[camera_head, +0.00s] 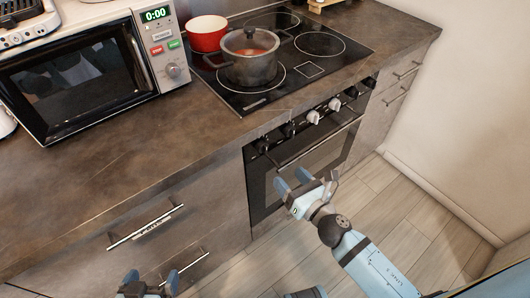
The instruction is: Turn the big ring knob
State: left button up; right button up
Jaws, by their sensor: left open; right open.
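A row of several knobs runs along the oven's (300,165) front panel below the hob. Two pale knobs (313,117) sit near the middle, with dark knobs (289,130) on both sides. No label shows which one is the big ring knob. My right gripper (293,181) is open and empty in front of the oven door, below the knobs and apart from them. My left gripper (151,280) is open and empty at the bottom edge, in front of the drawers, far from the knobs; its lower part is cut off.
A lidded pot (249,68) and a red pot (207,35) stand on the black hob (330,72). A microwave (85,80) with its own dial stands on the counter (140,135). Drawer handles (145,226) and the oven handle stick out. Floor (385,220) is clear at right.

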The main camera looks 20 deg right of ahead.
aim_at(266, 151)
jog(key=x, duration=1.1)
jog(key=shift+w+a, duration=0.15)
jog(key=shift+w, duration=0.1)
jog(key=shift+c, duration=0.2)
jog(key=shift+p, duration=0.3)
jog(key=c, duration=0.9)
